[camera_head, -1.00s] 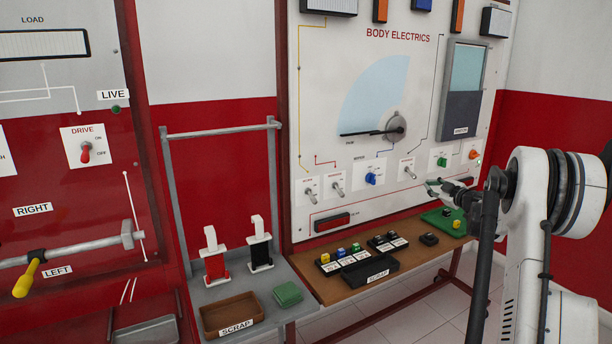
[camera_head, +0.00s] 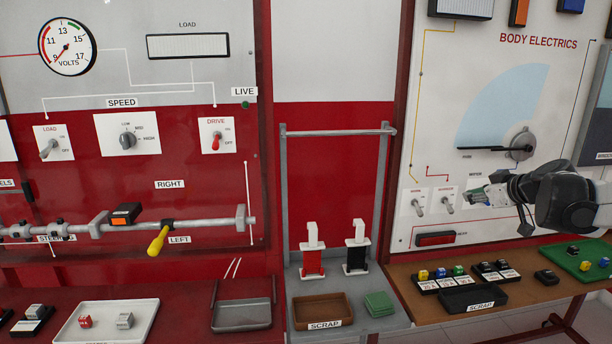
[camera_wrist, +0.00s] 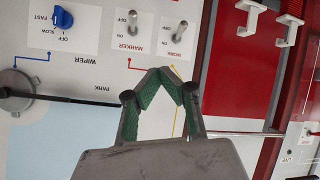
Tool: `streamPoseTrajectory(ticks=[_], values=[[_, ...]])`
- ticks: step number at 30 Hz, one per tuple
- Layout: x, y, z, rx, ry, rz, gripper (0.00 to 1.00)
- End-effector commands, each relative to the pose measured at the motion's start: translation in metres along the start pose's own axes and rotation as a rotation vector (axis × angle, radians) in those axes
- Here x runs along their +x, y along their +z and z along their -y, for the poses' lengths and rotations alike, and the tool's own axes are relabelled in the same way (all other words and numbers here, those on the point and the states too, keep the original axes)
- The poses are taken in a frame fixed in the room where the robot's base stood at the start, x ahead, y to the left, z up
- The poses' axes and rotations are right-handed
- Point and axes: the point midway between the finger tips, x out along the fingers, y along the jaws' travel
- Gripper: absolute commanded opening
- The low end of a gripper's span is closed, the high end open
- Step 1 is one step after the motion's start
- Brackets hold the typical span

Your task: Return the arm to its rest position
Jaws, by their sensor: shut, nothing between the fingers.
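My gripper (camera_head: 478,197) is at the right of the head view, held out in front of the lower part of the BODY ELECTRICS board (camera_head: 455,125). Its fingertips are close to the two toggle switches there. In the wrist view the green-padded fingers (camera_wrist: 166,76) meet at their tips with nothing between them. I cannot tell the exact gap to the board. My wrist and forearm reach in from the right edge.
Below my gripper, a brown bench (camera_head: 400,283) carries coloured blocks and a black scrap tray (camera_head: 472,297). To the left are a grey stand with a rail (camera_head: 340,133), a brown scrap tray (camera_head: 322,309) and a red panel with a yellow-handled lever (camera_head: 160,239).

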Motion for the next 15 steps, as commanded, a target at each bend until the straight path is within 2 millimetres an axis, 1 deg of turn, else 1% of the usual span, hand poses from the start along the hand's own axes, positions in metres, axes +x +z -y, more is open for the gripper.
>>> streamPoseTrajectory(ticks=[1, 3, 5, 6, 11, 15], values=[[-0.008, -0.007, 0.023, 0.015, -0.018, 0.018, 0.0], [-0.019, -0.012, 0.051, 0.047, -0.037, 0.048, 0.0], [-0.029, -0.016, 0.074, 0.072, -0.051, 0.074, 0.0], [-0.035, -0.017, 0.09, 0.088, -0.059, 0.091, 0.0], [-0.065, -0.017, 0.149, 0.152, -0.08, 0.164, 0.0], [-0.092, -0.008, 0.198, 0.206, -0.086, 0.226, 0.0]])
